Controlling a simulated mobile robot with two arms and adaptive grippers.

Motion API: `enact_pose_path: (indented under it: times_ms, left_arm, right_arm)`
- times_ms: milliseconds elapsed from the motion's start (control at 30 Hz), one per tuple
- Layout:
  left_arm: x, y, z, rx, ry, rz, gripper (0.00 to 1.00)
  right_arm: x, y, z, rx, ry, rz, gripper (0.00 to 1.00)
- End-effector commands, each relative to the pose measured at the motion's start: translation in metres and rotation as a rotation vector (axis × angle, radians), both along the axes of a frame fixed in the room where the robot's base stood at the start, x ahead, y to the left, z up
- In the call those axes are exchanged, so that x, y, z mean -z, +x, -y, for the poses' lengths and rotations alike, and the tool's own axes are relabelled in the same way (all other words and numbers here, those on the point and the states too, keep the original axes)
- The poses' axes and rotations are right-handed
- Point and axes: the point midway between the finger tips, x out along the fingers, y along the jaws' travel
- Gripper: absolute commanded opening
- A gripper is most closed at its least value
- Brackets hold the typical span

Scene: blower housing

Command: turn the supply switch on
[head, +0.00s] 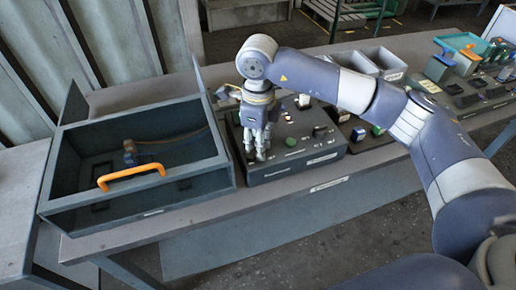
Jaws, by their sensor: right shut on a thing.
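A dark control box (300,165) with a sloped top stands on the bench. It carries a green button (291,141), a dark switch with a white part (319,132) and other small controls. My right gripper (257,154) points down over the left part of the box top, its fingers shut on a small control there. The fingers hide most of that control, so I cannot see its position; it appears to be the supply switch. The labels are too small to read. My left gripper is not in view.
A grey open housing (62,185) with an orange handle (131,176) stands left of the box. Behind my right arm are grey bins (383,62). Another dark panel (365,132) and a teal tray (459,42) lie to the right. The bench front (215,215) is clear.

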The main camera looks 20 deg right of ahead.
Motion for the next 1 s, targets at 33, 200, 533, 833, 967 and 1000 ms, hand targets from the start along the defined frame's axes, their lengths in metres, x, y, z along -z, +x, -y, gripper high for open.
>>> enact_pose_path:
  times_ms: [33,200,533,833,967,1000]
  left_arm:
    - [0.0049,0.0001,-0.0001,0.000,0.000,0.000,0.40]
    - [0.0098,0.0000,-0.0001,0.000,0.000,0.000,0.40]
    - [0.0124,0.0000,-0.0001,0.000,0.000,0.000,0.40]
    - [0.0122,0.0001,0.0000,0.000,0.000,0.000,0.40]
    - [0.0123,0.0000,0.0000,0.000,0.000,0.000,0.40]
    - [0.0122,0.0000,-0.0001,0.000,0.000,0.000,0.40]
  right_arm:
    - [0.0012,0.0008,0.0002,0.027,0.000,0.004,0.02]
    - [0.0003,0.0008,0.0004,0.097,-0.001,0.003,0.02]
    - [-0.0013,0.0008,0.0001,0.148,0.000,0.003,0.02]
    - [-0.0016,0.0009,0.0001,0.149,0.000,0.003,0.02]
    - [-0.0016,0.0009,0.0001,0.148,0.001,0.003,0.48]
    - [-0.0014,0.0009,0.0000,0.148,0.000,0.003,0.48]
